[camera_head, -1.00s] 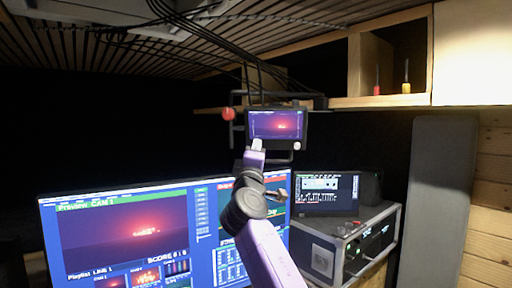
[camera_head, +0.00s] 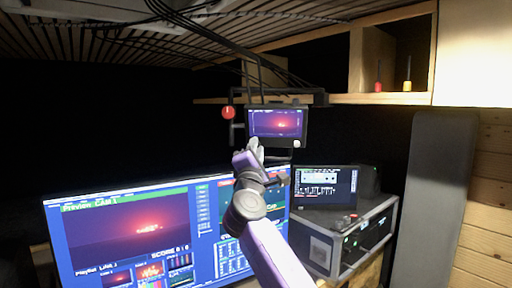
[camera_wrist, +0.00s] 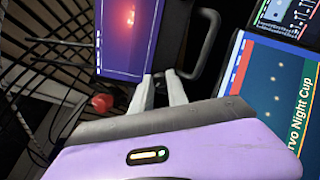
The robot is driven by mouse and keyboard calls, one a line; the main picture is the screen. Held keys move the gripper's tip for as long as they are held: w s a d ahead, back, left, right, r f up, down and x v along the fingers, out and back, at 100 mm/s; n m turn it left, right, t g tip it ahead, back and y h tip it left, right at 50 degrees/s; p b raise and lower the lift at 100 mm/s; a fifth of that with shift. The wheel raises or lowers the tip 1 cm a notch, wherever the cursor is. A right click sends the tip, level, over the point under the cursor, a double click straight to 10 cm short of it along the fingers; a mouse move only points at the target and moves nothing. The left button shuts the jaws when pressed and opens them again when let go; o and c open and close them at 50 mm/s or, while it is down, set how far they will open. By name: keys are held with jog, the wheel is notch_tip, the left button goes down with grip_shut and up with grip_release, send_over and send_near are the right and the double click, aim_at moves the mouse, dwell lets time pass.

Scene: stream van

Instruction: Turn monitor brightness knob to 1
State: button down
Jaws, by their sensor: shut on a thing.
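The small monitor (camera_head: 276,123) hangs below the shelf and shows a red and purple picture. In the wrist view the monitor (camera_wrist: 130,35) stands turned on its side at the top. My gripper (camera_head: 255,146) is at the left part of its lower edge; in the wrist view the fingertips (camera_wrist: 161,76) are close together at the bezel. They are shut on the brightness knob, which the fingers hide, so its setting cannot be read. A pale round knob (camera_head: 298,143) shows at the monitor's lower right corner.
A red ball (camera_head: 228,112) is on the bracket left of the monitor. A dark handle-like bar (camera_wrist: 205,50) is close beside my fingers. A large screen (camera_head: 130,235) and an equipment case (camera_head: 330,255) with a small display (camera_head: 327,188) stand below.

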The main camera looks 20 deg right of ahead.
jog(key=shift+a+f, duration=0.1)
jog(key=shift+f, duration=0.05)
jog(key=c, duration=1.3)
grip_release()
jog(key=b+v, duration=0.2)
jog(key=v, duration=0.5)
jog(key=shift+s, duration=0.4)
jog(key=shift+a, duration=0.15)
